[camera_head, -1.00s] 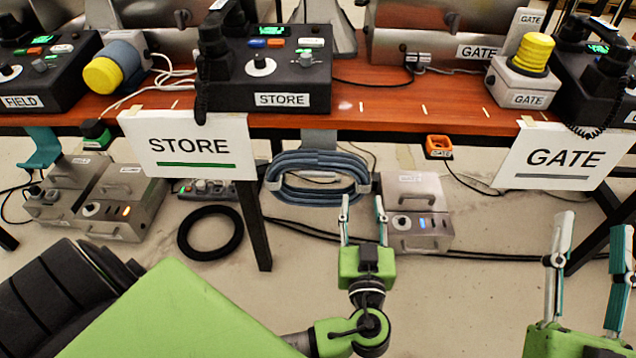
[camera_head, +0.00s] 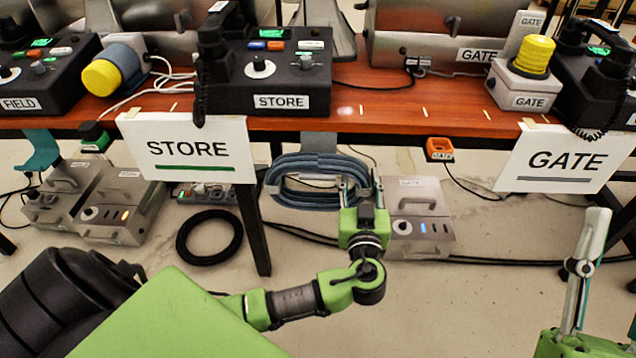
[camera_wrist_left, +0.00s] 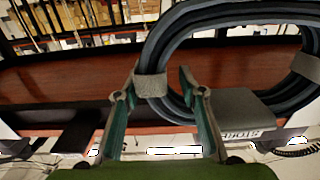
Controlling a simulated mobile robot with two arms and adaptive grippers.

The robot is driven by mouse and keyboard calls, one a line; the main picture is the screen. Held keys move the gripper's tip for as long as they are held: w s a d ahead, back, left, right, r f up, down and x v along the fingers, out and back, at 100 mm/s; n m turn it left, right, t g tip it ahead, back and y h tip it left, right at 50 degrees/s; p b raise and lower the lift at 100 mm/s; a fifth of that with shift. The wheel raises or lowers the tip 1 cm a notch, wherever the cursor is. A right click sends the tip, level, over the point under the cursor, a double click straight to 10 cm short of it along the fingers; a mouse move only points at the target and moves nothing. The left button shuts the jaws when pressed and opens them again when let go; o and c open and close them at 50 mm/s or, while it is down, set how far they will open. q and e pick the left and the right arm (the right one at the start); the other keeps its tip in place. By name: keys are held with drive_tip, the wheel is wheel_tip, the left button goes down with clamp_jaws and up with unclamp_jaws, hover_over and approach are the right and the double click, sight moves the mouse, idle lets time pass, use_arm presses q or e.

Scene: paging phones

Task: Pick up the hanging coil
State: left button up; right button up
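My left gripper (camera_head: 358,187) is at the coil's right end in the head view. In the left wrist view, the coil (camera_wrist_left: 168,42) spans the upper right. There, my left gripper (camera_wrist_left: 163,76) has its fingers apart, with the coil's banded left side between or just beyond the tips. I cannot tell whether they touch it. One finger of my right gripper (camera_head: 590,240) shows at the right edge of the head view; its other finger is not visible.
The table edge (camera_head: 400,128) runs above the coil. The STORE sign (camera_head: 190,150) and a dark table leg (camera_head: 255,230) are left of it. A grey metal box (camera_head: 418,232) stands behind right. A black ring (camera_head: 210,235) lies on the floor.

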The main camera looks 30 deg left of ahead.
use_arm(q)
clamp_jaws()
drive_tip(key=shift+r, duration=0.1)
